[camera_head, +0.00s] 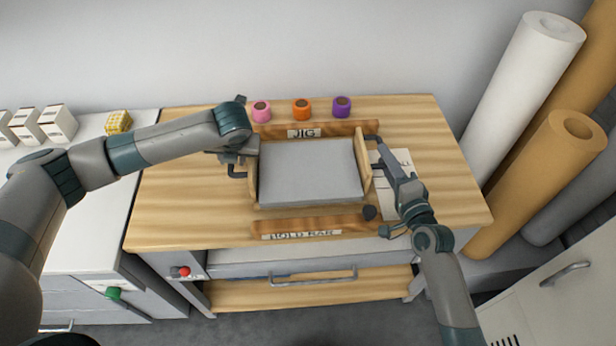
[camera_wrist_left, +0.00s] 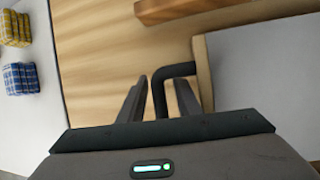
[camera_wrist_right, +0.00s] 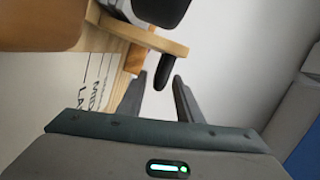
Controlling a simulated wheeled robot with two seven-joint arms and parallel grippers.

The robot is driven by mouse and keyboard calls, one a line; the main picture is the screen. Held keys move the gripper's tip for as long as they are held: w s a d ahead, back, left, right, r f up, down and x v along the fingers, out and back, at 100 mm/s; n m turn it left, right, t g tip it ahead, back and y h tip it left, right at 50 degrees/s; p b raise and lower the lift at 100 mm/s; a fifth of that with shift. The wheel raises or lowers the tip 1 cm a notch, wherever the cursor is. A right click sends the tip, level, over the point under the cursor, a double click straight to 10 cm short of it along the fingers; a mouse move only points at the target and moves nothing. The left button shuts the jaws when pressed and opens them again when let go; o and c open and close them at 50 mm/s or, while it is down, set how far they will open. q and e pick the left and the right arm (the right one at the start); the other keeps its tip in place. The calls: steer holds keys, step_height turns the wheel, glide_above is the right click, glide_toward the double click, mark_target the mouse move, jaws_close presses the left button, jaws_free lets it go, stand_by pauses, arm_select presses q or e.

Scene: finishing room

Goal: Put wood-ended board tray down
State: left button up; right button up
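The board tray (camera_head: 310,172) has a flat grey panel and a wooden end piece at each side, with dark handles. It lies level on the wooden workbench, between the JIG bar (camera_head: 340,128) and the HOLD BAR (camera_head: 335,223). My left gripper (camera_head: 240,165) is at its left end; in the left wrist view the fingers (camera_wrist_left: 163,85) stand apart on either side of the dark handle (camera_wrist_left: 158,92). My right gripper (camera_head: 379,158) is at the right end; in the right wrist view its fingers (camera_wrist_right: 160,82) are apart, with the handle (camera_wrist_right: 163,72) at the gap.
Pink (camera_head: 261,111), orange (camera_head: 301,110) and purple (camera_head: 342,106) tape rolls stand behind the JIG bar. A printed sheet (camera_head: 393,160) lies right of the tray. A dark knob (camera_head: 369,212) is on the front bar's right end. Large rolls (camera_head: 535,185) stand at right.

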arm_select(q)
steer(key=v, duration=1.2)
stand_by(0.4)
arm_select(e)
steer(key=v, duration=1.2)
arm_select(q)
steer(key=shift+f, duration=0.1)
stand_by(0.4)
